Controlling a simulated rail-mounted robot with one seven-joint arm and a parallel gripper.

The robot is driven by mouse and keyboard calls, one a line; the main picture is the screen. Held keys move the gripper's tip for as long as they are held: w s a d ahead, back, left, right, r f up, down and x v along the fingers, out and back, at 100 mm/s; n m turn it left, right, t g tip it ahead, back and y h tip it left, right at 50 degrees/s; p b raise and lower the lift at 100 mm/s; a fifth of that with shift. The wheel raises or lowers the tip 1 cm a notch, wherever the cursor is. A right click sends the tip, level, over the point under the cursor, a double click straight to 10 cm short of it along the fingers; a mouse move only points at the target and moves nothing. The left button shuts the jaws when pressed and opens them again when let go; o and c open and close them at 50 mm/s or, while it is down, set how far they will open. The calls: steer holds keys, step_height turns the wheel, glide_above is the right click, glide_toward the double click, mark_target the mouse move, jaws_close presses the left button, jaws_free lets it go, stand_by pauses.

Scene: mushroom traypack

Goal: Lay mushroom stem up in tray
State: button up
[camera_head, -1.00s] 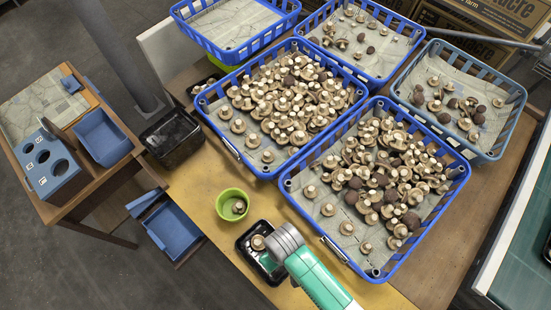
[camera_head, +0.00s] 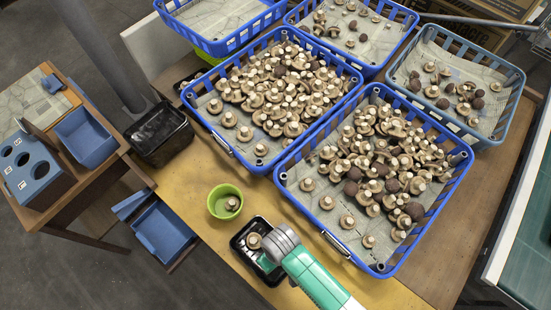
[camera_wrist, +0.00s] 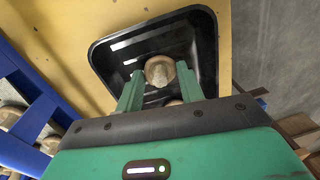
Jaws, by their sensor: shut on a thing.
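The black tray (camera_head: 237,243) sits on the yellow table; it also shows in the wrist view (camera_wrist: 205,52). My gripper (camera_head: 267,263) reaches into it, pointing down. In the wrist view my gripper's green fingers (camera_wrist: 158,76) are on both sides of a mushroom (camera_wrist: 159,71), shut on it. Its pale end faces the camera, so it looks stem up. Whether it touches the tray floor I cannot tell.
A green bowl (camera_head: 213,209) with one mushroom stands left of the tray. A blue crate (camera_head: 328,237) full of mushrooms is close behind my arm, with another crate (camera_head: 221,137) farther back. The table's front edge is near the tray.

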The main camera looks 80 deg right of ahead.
steer(key=shift+f, duration=0.2)
steer(key=o, duration=0.8)
steer(key=r, duration=0.2)
steer(key=r+p, duration=0.1)
steer(key=r, duration=0.4)
steer(key=shift+s+d+r+p, duration=0.2)
steer(key=shift+d+r+p, duration=0.05)
steer(key=shift+r+p, duration=0.15)
